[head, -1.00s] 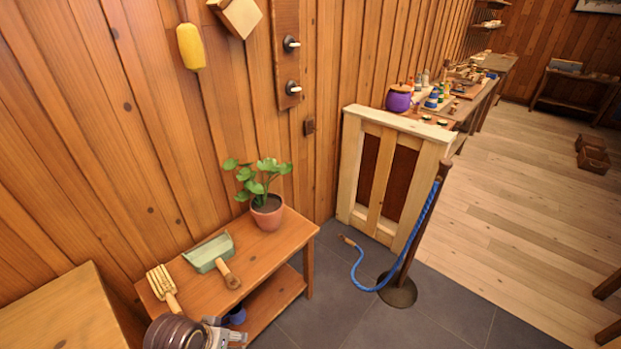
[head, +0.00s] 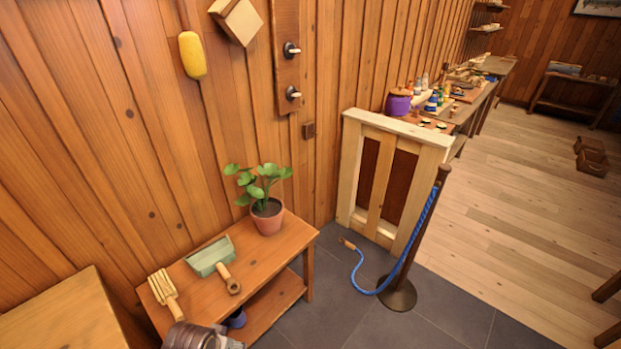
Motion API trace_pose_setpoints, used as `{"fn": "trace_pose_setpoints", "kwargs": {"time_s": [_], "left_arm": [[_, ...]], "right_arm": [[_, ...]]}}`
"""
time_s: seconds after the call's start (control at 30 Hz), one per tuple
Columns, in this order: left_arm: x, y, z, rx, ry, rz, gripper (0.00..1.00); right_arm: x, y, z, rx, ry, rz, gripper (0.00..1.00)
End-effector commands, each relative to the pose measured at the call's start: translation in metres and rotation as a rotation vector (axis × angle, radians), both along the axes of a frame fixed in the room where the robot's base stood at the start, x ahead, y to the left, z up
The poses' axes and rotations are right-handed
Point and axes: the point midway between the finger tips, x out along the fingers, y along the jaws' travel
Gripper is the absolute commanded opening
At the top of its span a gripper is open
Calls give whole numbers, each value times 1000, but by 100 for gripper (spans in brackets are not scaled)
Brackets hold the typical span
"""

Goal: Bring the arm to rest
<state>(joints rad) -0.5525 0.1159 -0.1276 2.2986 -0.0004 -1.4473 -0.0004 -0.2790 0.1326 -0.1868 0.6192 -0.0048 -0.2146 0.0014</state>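My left arm's dark ribbed wrist shows at the bottom edge of the head view, with a small grey part of my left gripper (head: 222,340) beside it. It is low in front of the small wooden bench (head: 205,290). The fingertips are cut off by the frame, so I cannot see whether they are open or hold anything. My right gripper is out of view.
On the bench are a potted plant (head: 267,213), a green dustpan (head: 210,256) and a wooden fork-like tool (head: 164,290). A post (head: 420,230) with blue rope stands by a pale wooden gate (head: 385,180).

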Motion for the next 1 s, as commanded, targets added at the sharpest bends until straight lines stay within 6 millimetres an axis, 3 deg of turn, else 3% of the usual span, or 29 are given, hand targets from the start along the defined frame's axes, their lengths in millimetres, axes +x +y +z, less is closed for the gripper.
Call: {"fn": "trace_pose_setpoints", "kwargs": {"time_s": [0.53, 1.0], "left_arm": [[-2, -2, -106, 3, 50, -7, 62], [-38, 3, -192, 7, 90, -14, 62]], "right_arm": [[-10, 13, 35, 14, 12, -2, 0], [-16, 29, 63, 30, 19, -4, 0]]}}
